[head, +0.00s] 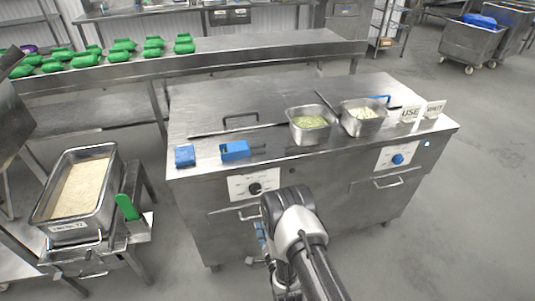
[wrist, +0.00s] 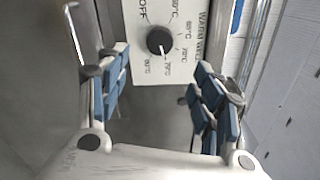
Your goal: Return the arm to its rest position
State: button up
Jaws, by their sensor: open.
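My gripper (wrist: 160,92) is open and empty in the wrist view, its blue-padded fingers spread apart. Between and beyond the fingers is a black control knob (wrist: 160,40) on a white temperature panel. In the head view my arm reaches up from the bottom edge, in front of the steel counter unit (head: 300,170). The same knob (head: 255,188) shows just left of the arm. My gripper is mostly hidden behind my arm in the head view; a bit of blue shows at its left side.
Two steel pans (head: 312,125) (head: 362,118) with pale green contents stand on the counter, beside small signs (head: 410,114). Two blue blocks (head: 235,150) (head: 185,155) lie at its front left. A rice tray (head: 80,190) is at left. Green items (head: 84,60) line the rear table.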

jog(key=w+d+r+n+g+h, duration=0.1)
jog(key=w+r+n, duration=0.1)
jog(key=w+r, duration=0.35)
jog(key=w+d+r+n+g+h, duration=0.1)
jog(key=w+r+n+g, duration=0.15)
jog(key=r, duration=0.55)
jog(key=s+d+r+n+g+h, duration=0.1)
jog(key=s+d+r+n, duration=0.1)
jog(key=r, duration=0.4)
jog(key=s+d+r+n+g, duration=0.1)
jog(key=d+r+n, duration=0.15)
jog(key=r, duration=0.25)
jog(key=s+d+r+n+g+h, duration=0.1)
jog(key=s+d+r+n+g, duration=0.1)
jog(key=s+d+r, duration=0.4)
jog(key=s+d+r+n+g, duration=0.1)
jog(key=s+n, duration=0.1)
jog(key=s, duration=0.8)
jog(key=s+d+r+n+g, duration=0.1)
jog(key=s+r+n+g, duration=0.1)
jog(key=s, duration=0.9)
jog(key=s+d+r+n+g+h, duration=0.1)
jog(key=s+r+n+g, duration=0.1)
jog(key=s, duration=0.8)
jog(key=shift+s+d+r+n, duration=0.15)
jog(key=shift+d+n, duration=0.2)
jog(key=shift+n, duration=0.05)
